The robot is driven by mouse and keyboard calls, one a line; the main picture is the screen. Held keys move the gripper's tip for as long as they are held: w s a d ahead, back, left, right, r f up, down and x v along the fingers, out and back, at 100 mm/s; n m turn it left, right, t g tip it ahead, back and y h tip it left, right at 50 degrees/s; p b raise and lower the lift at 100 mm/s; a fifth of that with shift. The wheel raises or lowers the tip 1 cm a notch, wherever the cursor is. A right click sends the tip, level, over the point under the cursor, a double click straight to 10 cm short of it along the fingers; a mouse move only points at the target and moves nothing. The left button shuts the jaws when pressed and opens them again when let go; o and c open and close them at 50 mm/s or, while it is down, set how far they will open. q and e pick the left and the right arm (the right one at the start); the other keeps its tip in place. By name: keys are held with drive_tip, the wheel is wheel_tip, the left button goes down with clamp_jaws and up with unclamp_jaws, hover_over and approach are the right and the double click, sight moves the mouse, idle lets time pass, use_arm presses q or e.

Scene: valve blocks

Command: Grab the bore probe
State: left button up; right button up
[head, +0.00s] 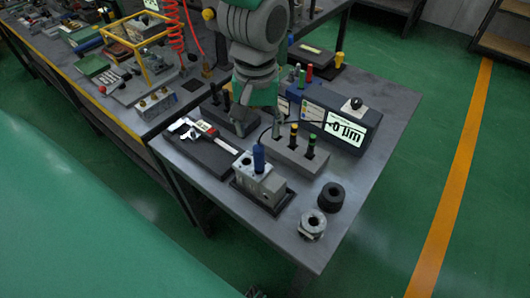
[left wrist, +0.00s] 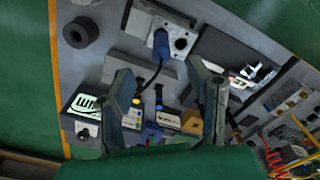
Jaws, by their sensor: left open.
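The bore probe (head: 258,158) has a blue handle and stands upright in the grey valve block (head: 268,188) near the table's front edge. In the left wrist view the probe (left wrist: 160,44) sits in the block (left wrist: 180,43), with a dark cable running from it. My left gripper (head: 258,122) hangs above and behind the probe in the head view. In the left wrist view its two fingers (left wrist: 158,70) are spread apart with nothing between them, and the probe lies just beyond the fingertips. How deep the probe sits is hidden. My right gripper is not in view.
A gauge box (head: 342,120) with a lit display stands behind right. A grey rack of colour-topped pins (head: 296,156) is close beside the block. A caliper (head: 205,133) lies on a dark mat to the left. A black ring (head: 331,197) and a metal nut (head: 312,225) sit right.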

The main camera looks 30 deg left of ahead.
sight(258, 147)
use_arm(q)
drive_tip(key=f, duration=0.1)
drive_tip(key=a+f, duration=0.1)
drive_tip(key=f, duration=0.1)
drive_tip(key=shift+w+a, duration=0.15)
drive_tip(key=shift+w, duration=0.15)
drive_tip(key=f, duration=0.2)
drive_tip(key=d+f, duration=0.1)
drive_tip(key=f, duration=0.2)
drive_tip(key=shift+w+d+f, duration=0.1)
drive_tip(key=shift+w+d, duration=0.05)
drive_tip(key=shift+d+f, duration=0.15)
drive_tip(key=shift+d, duration=0.05)
drive_tip(key=shift+a, duration=0.65)
clamp_jaws()
drive_tip(key=shift+a, duration=0.1)
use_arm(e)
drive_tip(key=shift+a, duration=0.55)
